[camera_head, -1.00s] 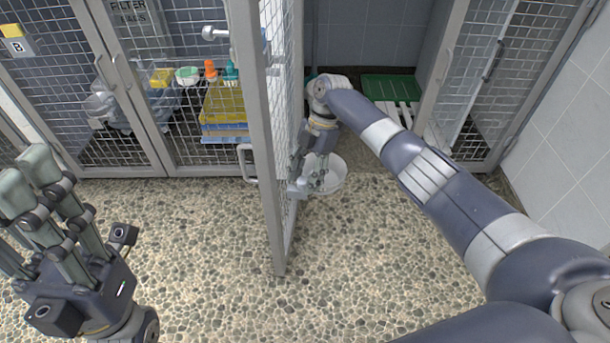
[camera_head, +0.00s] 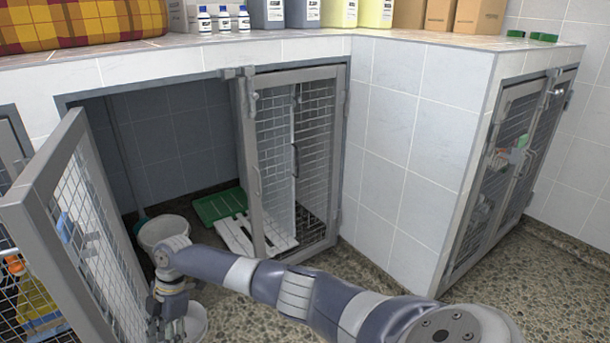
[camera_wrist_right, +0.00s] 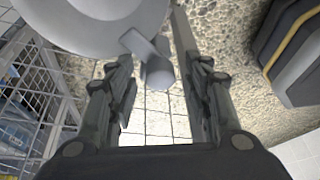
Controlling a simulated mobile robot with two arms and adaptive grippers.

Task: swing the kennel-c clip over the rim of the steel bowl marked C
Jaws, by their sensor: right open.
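My right gripper (camera_head: 168,322) is low by the open kennel door, fingers pointing down. A pale round bowl (camera_head: 197,322) is partly hidden behind the gripper in the head view. A pale rounded vessel (camera_wrist_right: 95,25) beside the knob in the wrist view may be the same bowl. No C mark is readable. My left gripper is out of view.
The open mesh door (camera_head: 62,180) stands left of my right arm. Inside the kennel are a pale bucket (camera_head: 165,228), a green mat (camera_head: 217,205) and a white slatted board (camera_head: 257,235). A closed door (camera_head: 292,160) and tiled wall (camera_head: 400,140) stand to the right.

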